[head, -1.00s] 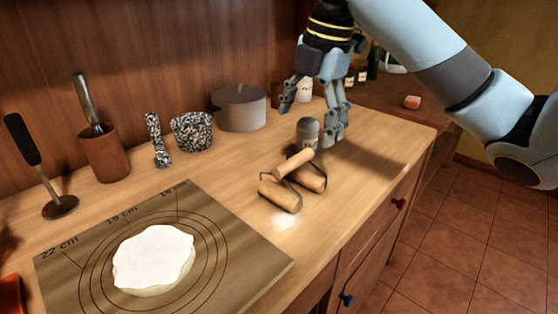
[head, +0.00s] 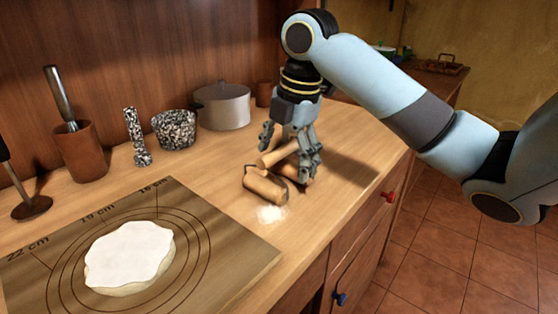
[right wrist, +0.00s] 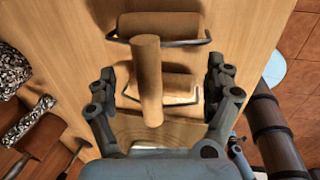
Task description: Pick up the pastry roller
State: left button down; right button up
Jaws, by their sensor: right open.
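The pastry roller (head: 265,187) is a wooden tool with two cylinders, wire brackets and a wooden handle (head: 278,153). It lies on the wooden counter, right of the dough mat. My right gripper (head: 289,158) is open and pointed down, just above the roller, with its fingers around the handle area. In the right wrist view the handle (right wrist: 148,80) runs lengthwise between the open fingers, and the two rollers (right wrist: 160,26) lie crosswise. I cannot tell whether any finger touches it. My left gripper is not in view.
A marked mat (head: 225,262) with white dough (head: 128,255) lies at left. A grey pot (head: 222,107), a speckled mortar (head: 174,130), a pestle (head: 137,138) and a whisk holder (head: 80,152) stand along the back. The counter's front right is clear.

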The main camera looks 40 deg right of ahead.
jog(key=c, duration=1.3)
jog(key=shift+r, duration=0.15)
